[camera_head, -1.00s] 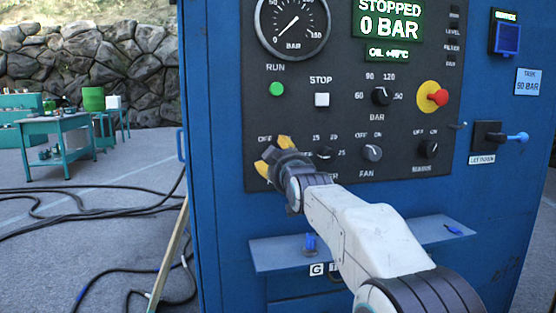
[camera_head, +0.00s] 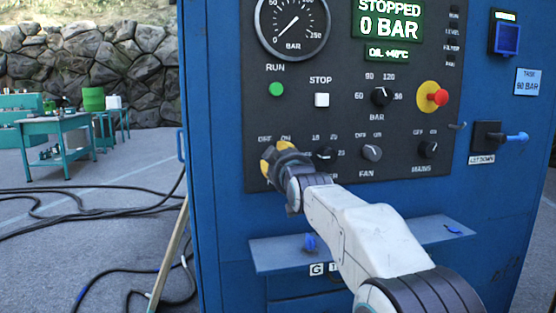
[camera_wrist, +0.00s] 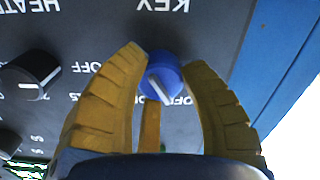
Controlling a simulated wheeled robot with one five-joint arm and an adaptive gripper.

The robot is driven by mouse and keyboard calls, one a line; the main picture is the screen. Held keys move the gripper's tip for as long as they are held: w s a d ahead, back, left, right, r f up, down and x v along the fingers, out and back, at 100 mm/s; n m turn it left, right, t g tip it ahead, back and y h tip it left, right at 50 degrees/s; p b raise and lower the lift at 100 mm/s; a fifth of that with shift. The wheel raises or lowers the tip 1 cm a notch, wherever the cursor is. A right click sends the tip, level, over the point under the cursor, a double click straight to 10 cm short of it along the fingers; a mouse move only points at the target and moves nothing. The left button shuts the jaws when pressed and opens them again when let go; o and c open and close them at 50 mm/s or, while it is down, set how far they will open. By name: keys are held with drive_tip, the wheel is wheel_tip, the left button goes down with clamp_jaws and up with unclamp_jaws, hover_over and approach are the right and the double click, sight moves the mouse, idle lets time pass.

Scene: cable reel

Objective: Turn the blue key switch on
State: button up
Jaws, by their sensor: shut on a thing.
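The blue key switch (camera_wrist: 163,76) is a round blue knob with a white pointer line, below the inverted KEY label in the wrist view. Its pointer slants toward the OFF label at lower right in that view. My gripper (camera_wrist: 164,68) has its two yellow fingers shut on the knob, one on each side. In the head view my gripper (camera_head: 276,155) is at the panel's lower left, under the OFF and ON labels, and hides the key switch there.
The heater knob (camera_wrist: 30,75) is close beside the key switch. The fan knob (camera_head: 372,153) and mains knob (camera_head: 428,149) are further right on the dark panel. A shelf (camera_head: 360,243) juts out below. The display (camera_head: 388,22) reads STOPPED, 0 BAR.

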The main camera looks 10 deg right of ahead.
drive_tip(key=shift+r, duration=0.1)
drive_tip(key=m, duration=0.5)
drive_tip(key=shift+m, duration=0.4)
drive_tip(key=m, duration=0.6)
drive_tip(key=shift+r, duration=0.15)
idle(0.4)
drive_tip(key=o, duration=1.2)
drive_tip(key=shift+f, duration=0.2)
drive_tip(key=shift+s, duration=6)
